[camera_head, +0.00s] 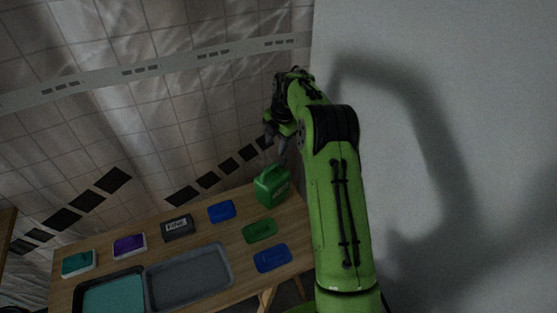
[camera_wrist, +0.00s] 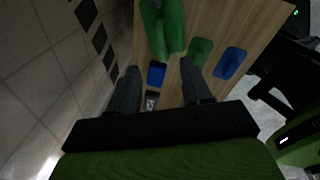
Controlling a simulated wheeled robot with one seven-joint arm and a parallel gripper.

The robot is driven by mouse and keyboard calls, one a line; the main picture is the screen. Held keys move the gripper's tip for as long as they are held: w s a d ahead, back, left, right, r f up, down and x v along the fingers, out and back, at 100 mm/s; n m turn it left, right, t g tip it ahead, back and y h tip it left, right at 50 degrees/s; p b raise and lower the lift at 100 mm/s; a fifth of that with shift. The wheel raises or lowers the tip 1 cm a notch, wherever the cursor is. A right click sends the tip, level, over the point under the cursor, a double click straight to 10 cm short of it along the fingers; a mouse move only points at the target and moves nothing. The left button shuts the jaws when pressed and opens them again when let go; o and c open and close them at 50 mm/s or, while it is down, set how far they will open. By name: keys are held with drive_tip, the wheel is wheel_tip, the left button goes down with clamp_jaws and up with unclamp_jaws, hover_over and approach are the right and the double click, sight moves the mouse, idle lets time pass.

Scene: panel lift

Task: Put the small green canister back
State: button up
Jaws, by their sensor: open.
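The small green canister (camera_head: 272,188), with a handle on top and a pale label on its side, stands upright on the wooden table near its back right corner. My gripper (camera_head: 283,150) is above and just behind the canister in the head view, apart from it. In the wrist view my gripper (camera_wrist: 158,67) has its two fingers spread with nothing held. The canister (camera_wrist: 165,30) shows ahead of the fingertips in that view. A flat green piece (camera_head: 260,230) lies on the table in front of the canister; I cannot tell whether it is a recess or a pad.
Flat blue pieces (camera_head: 222,211) and (camera_head: 272,258) lie near the green one. A dark labelled box (camera_head: 177,228), a purple box (camera_head: 129,246) and a teal box (camera_head: 79,262) line the back edge. A grey tray (camera_head: 228,262) and a teal-bottomed tray (camera_head: 79,295) are in front. A tiled wall stands behind.

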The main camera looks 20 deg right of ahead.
drive_tip(key=s+a+r+m+t+h, duration=0.1)
drive_tip(key=s+a+r+m, duration=0.4)
drive_tip(key=s+r, duration=0.35)
drive_tip(key=s+a+r+m+t, duration=0.1)
drive_tip(key=s+a+r+m, duration=0.35)
drive_tip(key=s+r, duration=0.35)
drive_tip(key=s+a+m+t, duration=0.1)
drive_tip(key=s+m, duration=0.5)
drive_tip(key=s, duration=0.4)
drive_tip(key=s+a+f+m+t, duration=0.1)
drive_tip(key=s+a+m, duration=0.1)
drive_tip(key=s+m, duration=0.4)
drive_tip(key=s, duration=0.4)
drive_tip(key=shift+s+f+m, duration=0.15)
drive_tip(key=shift+f+m, duration=0.15)
drive_tip(key=shift+m, duration=0.05)
